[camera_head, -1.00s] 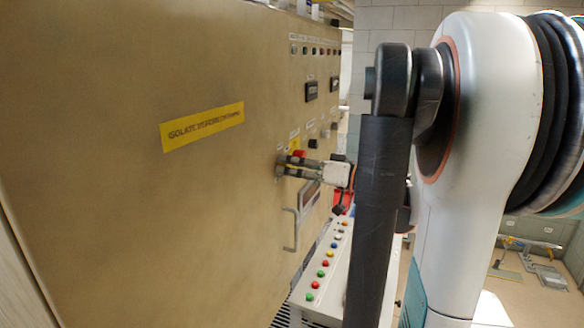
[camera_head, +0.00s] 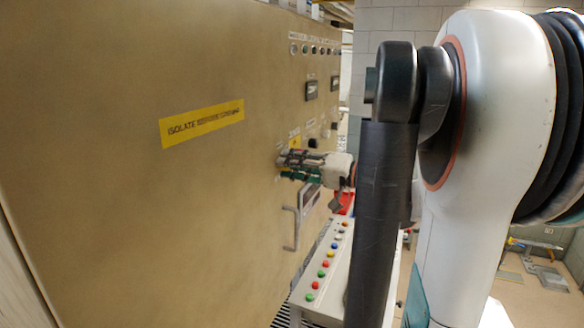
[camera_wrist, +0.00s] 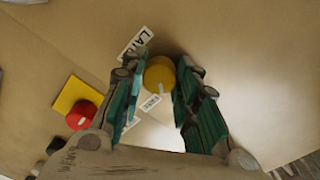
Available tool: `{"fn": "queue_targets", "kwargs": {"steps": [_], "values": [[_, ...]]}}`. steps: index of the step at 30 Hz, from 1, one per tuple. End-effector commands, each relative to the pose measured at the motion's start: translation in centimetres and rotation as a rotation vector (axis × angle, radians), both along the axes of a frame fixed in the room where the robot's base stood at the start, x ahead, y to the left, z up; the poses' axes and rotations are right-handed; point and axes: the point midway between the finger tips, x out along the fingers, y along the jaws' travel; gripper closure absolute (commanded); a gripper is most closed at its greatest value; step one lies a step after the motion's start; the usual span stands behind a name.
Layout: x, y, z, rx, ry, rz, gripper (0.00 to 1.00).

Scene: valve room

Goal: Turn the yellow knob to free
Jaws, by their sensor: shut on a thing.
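The yellow knob (camera_wrist: 159,74) sits on the tan panel and shows near the middle of the wrist view, with a pale pointer mark on its lower side. A white label starting "LA" (camera_wrist: 137,44) lies above left of it, and a "FREE" label (camera_wrist: 151,101) lies just below left. My gripper (camera_wrist: 158,71) has one teal-padded finger on each side of the knob and is shut on it. In the head view my gripper (camera_head: 284,163) reaches the panel face from the right and hides the knob.
A red button (camera_wrist: 81,115) on a yellow plate (camera_wrist: 74,94) is left of the gripper in the wrist view. A bar handle (camera_head: 291,228) stands out from the panel below. A white console (camera_head: 331,262) with several coloured buttons is below right.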

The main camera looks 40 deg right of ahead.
Motion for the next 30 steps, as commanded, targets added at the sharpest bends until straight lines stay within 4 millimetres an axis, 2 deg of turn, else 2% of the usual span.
{"fn": "queue_targets", "kwargs": {"steps": [21, 30], "values": [[0.00, -0.04, 0.03, 0.620, 0.258, 0.000, 0.95], [0.01, -0.05, 0.07, 0.815, 0.338, 0.000, 0.95]]}}
